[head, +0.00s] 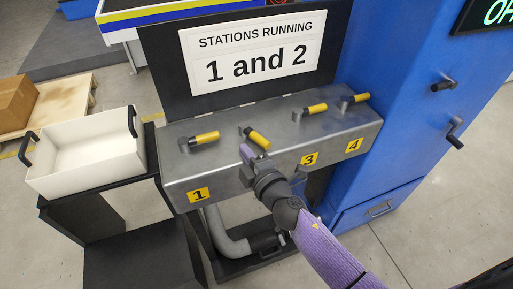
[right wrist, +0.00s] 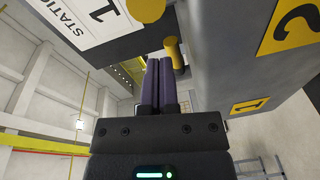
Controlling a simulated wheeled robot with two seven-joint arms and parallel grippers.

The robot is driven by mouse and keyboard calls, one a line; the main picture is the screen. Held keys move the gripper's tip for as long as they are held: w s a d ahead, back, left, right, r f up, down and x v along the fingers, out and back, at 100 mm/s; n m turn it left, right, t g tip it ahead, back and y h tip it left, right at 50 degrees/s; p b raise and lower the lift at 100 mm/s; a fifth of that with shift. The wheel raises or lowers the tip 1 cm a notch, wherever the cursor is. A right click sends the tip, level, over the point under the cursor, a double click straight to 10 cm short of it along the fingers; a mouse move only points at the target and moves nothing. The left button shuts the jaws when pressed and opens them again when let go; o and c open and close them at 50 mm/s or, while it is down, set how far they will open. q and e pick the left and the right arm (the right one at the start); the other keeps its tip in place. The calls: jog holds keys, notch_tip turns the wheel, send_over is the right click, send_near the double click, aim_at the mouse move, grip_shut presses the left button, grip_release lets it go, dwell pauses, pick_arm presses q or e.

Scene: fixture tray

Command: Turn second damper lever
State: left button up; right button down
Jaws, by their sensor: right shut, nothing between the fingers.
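A grey metal box (head: 230,168) carries a row of levers with yellow grips. The second lever (head: 258,138) slants down to the right, unlike the others. The first lever (head: 205,137), third lever (head: 316,109) and fourth lever (head: 358,98) point right and slightly up. My right gripper (head: 246,152) is shut and empty, just in front of the second lever; I cannot tell whether it touches. In the right wrist view, its closed fingers (right wrist: 159,68) lie close to two yellow grips. The number 2 label (right wrist: 297,28) shows there, but my gripper hides it in the head view.
A sign (head: 253,52) behind the box reads "STATIONS RUNNING 1 and 2". A blue cabinet (head: 405,110) with black handles stands at right. A white bin (head: 90,150) on a black stand is at left. A grey pipe (head: 228,238) runs below the box.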

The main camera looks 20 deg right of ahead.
aim_at(260, 149)
jog(key=shift+w+d+f, duration=0.15)
jog(key=shift+w+d, duration=0.1)
jog(key=shift+d, duration=0.45)
jog(key=shift+w+d+f, duration=0.15)
jog(key=shift+w+d, duration=0.1)
jog(key=shift+d, duration=0.4)
pick_arm(q)
jog(key=shift+a+f, duration=0.3)
jog(key=shift+a, duration=0.1)
jog(key=shift+d, duration=0.2)
pick_arm(e)
jog(key=shift+d, duration=0.1)
pick_arm(q)
jog(key=shift+d+f, duration=0.1)
jog(key=shift+d, duration=0.15)
pick_arm(e)
jog(key=shift+d+n+y, duration=0.2)
jog(key=shift+n+y, duration=0.2)
jog(key=shift+y, duration=0.2)
pick_arm(q)
jog(key=shift+b, duration=0.3)
